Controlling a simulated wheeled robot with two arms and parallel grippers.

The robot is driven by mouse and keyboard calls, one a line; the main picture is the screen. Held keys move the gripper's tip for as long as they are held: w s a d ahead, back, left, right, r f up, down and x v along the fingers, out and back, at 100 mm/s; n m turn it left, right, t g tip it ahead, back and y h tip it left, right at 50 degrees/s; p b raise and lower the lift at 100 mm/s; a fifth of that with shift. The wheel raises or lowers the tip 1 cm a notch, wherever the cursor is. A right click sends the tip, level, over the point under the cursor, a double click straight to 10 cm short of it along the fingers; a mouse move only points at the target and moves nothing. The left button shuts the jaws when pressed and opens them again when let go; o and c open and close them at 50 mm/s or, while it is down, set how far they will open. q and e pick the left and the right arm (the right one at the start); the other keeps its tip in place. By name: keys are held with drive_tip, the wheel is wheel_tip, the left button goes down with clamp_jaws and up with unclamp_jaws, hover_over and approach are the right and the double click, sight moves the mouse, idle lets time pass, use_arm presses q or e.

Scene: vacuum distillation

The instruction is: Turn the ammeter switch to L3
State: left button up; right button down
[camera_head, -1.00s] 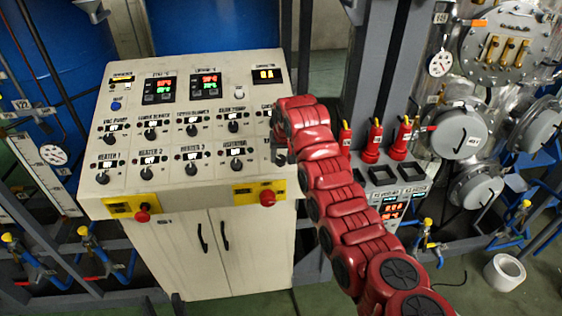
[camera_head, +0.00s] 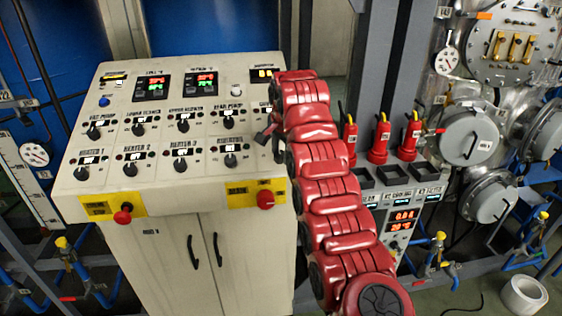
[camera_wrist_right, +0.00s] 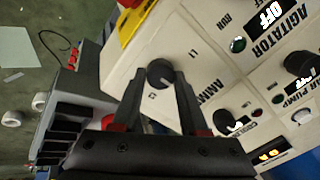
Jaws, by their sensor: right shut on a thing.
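The ammeter switch (camera_wrist_right: 160,73) is a round black knob on the cream control panel (camera_head: 105,180). The wrist view shows small markings around it and a partly hidden label starting "AMM". My right gripper (camera_wrist_right: 161,82) is shut on the knob, with one dark finger on each side. I cannot tell which marking the knob points to. In the head view my right gripper (camera_head: 266,137) is at the panel's right edge, and the red arm hides the switch there. My left gripper is not in view.
Other knobs sit close by, including the agitator knob (camera_head: 230,160). A red stop button (camera_head: 265,199) is on the panel's front, below my gripper. Red extinguisher-like bottles (camera_head: 379,140) stand in a rack right of my arm. A small orange ammeter display (camera_head: 266,73) is partly covered.

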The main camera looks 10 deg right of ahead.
drive_tip(key=shift+s+a+f+m, duration=0.1)
drive_tip(key=shift+m, duration=0.9)
drive_tip(key=m, duration=0.2)
drive_tip(key=shift+m, duration=0.4)
drive_tip(key=m, duration=0.3)
drive_tip(key=shift+m, duration=0.3)
drive_tip(key=shift+m+p, duration=0.85)
drive_tip(key=shift+m, duration=1.05)
drive_tip(key=shift+c, duration=2.2)
unclamp_jaws()
drive_tip(key=shift+s, duration=0.1)
